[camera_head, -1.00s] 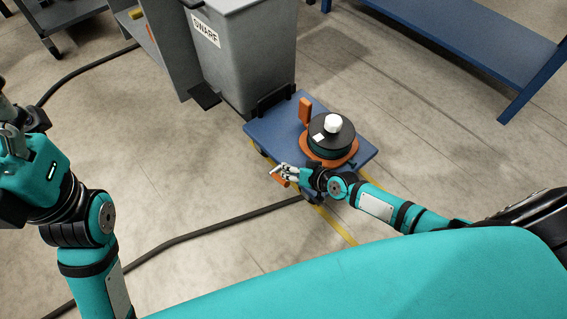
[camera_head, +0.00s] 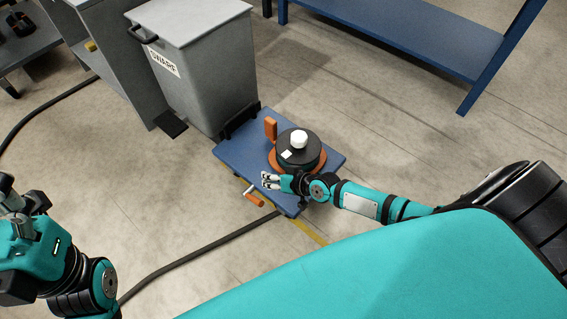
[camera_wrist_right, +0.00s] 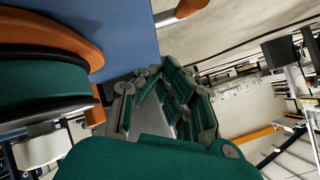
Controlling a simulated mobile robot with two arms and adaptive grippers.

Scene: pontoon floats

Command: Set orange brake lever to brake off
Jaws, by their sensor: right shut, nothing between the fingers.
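The orange brake lever (camera_head: 254,197) sticks out from the front left edge of the blue cart (camera_head: 232,155), on a short grey shaft. Its orange grip and shaft also show at the top of the right wrist view (camera_wrist_right: 187,8). My right gripper (camera_head: 267,181) is shut and empty, just above and right of the lever in the head view, apart from it. Its fingers fill the middle of the wrist view (camera_wrist_right: 180,95). My left gripper (camera_head: 12,200) is at the left edge, far from the cart; its fingertips are unclear.
A dark green and black reel with an orange rim (camera_head: 314,160) and a white knob stands on the cart, beside an orange upright block (camera_head: 270,130). A grey bin (camera_head: 205,75) labelled SWARF stands behind. A black hose (camera_head: 185,262) crosses the floor. A blue bench (camera_head: 420,35) is at back right.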

